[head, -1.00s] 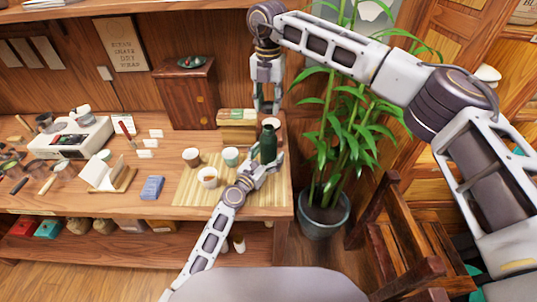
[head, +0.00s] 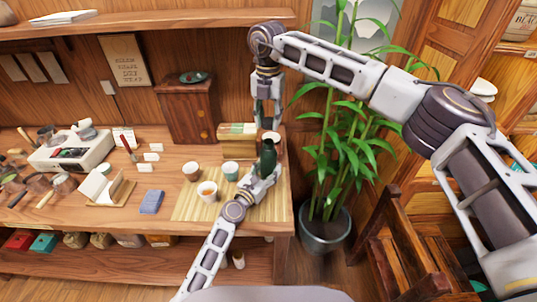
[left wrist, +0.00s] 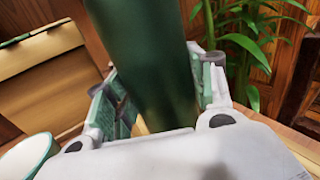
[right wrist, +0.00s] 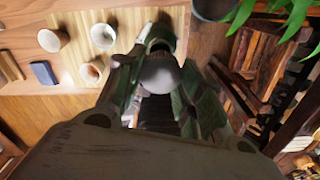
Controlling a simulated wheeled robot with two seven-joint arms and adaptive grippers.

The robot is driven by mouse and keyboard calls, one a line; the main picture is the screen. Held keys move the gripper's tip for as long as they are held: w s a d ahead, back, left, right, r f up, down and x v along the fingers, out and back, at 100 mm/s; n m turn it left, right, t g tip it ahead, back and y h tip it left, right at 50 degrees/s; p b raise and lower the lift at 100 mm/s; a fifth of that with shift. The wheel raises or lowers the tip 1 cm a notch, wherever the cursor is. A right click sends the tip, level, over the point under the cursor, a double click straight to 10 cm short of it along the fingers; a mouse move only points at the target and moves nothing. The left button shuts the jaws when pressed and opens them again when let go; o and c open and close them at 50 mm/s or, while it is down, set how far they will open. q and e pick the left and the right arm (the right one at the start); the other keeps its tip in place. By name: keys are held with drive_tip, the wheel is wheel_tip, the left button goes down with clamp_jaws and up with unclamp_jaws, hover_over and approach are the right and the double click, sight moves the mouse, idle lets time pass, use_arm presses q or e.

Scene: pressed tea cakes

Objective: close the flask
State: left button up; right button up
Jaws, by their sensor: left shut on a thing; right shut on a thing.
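The dark green flask (head: 268,160) stands roughly upright at the right end of the bamboo mat. My left gripper (head: 262,172) is shut around its body; the left wrist view shows the green flask wall (left wrist: 152,60) between the fingers. The lid is hard to make out in the head view. I cannot tell how far it is from the flask's mouth.
A potted bamboo (head: 325,230) is to the right.

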drive_tip(key=shift+f, duration=2.3)
drive_tip(key=shift+f, duration=0.2)
drive_tip(key=shift+f, duration=0.7)
drive_tip(key=shift+f, duration=0.6)
drive_tip(key=m, duration=1.9)
drive_tip(key=shift+w+m, duration=0.15)
drive_tip(key=shift+m, duration=0.15)
drive_tip(key=o, duration=0.6)
